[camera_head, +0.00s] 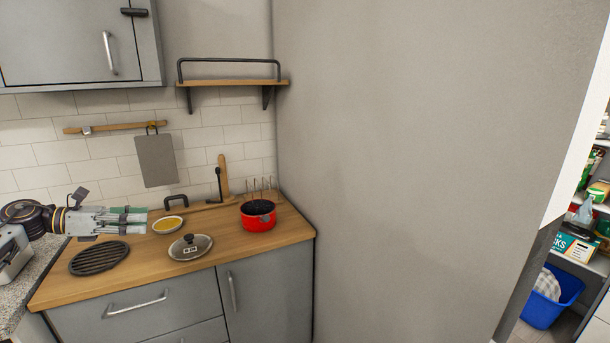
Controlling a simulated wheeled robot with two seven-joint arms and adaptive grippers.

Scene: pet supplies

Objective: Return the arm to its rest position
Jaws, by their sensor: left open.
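My left gripper (128,214) reaches in from the left over the wooden counter (290,236). It points to the right, and its fingers look apart with nothing held between them. A small bowl with yellow contents (168,225) sits just right of the fingertips; I cannot tell whether they touch it. My right gripper is not in view.
A dark round grate (99,258), a glass lid (190,247) and a red pot (258,216) sit on the counter. A wooden shelf (232,83) and a grey board (156,161) are on the wall. A large grey wall (420,150) bounds the right.

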